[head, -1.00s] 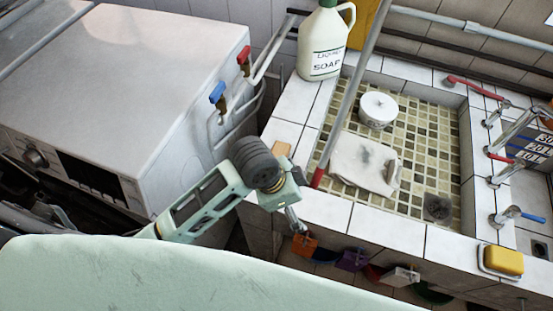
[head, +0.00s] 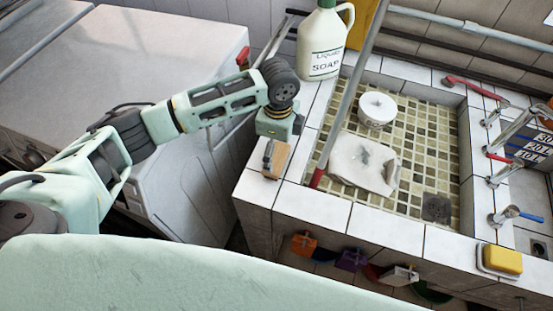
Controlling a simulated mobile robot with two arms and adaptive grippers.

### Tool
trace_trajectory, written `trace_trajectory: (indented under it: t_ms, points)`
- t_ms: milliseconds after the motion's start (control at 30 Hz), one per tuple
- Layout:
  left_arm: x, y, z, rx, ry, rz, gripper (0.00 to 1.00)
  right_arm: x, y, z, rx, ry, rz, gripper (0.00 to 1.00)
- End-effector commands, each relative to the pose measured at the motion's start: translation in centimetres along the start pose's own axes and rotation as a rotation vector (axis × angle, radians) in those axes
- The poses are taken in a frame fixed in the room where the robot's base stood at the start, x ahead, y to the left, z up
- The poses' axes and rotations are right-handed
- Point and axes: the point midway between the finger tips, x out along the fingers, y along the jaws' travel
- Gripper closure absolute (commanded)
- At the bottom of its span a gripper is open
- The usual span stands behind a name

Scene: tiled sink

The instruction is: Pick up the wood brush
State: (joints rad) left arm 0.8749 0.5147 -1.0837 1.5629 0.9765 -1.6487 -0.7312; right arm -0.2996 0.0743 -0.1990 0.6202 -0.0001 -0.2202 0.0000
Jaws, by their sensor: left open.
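The wood brush (head: 279,165) is a small light-brown block on the tiled ledge at the sink's left front corner. My left gripper (head: 268,155) comes in from the left and points down at the brush. Its fingers overlap the brush's left side in the picture and hide part of it. The gripper is open. I cannot tell whether a finger touches the brush. My right gripper is not in view.
A liquid soap jug (head: 322,45) stands on the ledge behind. A grey pole (head: 350,95) leans right of the brush. The sink basin holds a white cloth (head: 362,165) and a white pot (head: 377,109). A yellow sponge (head: 502,260) lies front right.

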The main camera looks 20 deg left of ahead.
Motion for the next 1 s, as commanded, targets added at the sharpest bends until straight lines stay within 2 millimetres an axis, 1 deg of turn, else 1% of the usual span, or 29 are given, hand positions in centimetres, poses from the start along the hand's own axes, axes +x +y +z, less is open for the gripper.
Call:
trace_trajectory:
  t_ms: [133, 233, 300, 400, 667, 1000]
  points:
    - [1.6, 0.0, 0.3, -0.003, -0.001, 0.003, 0.00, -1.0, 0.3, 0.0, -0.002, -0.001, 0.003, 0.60]
    - [3.2, -0.1, 0.6, -0.003, -0.002, 0.003, 0.00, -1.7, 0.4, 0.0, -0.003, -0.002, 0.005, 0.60]
    - [4.3, -0.1, 0.4, -0.002, 0.000, 0.002, 0.00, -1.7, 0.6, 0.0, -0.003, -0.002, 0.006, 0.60]
    - [5.2, -0.1, 0.4, 0.000, 0.000, 0.000, 0.00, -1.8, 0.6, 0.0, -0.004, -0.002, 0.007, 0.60]
    - [5.5, -0.2, 0.5, 0.000, 0.000, -0.002, 0.00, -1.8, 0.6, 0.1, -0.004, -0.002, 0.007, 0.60]
    - [5.5, -0.2, 0.5, -0.001, 0.000, -0.002, 0.30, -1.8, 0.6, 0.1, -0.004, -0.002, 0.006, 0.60]
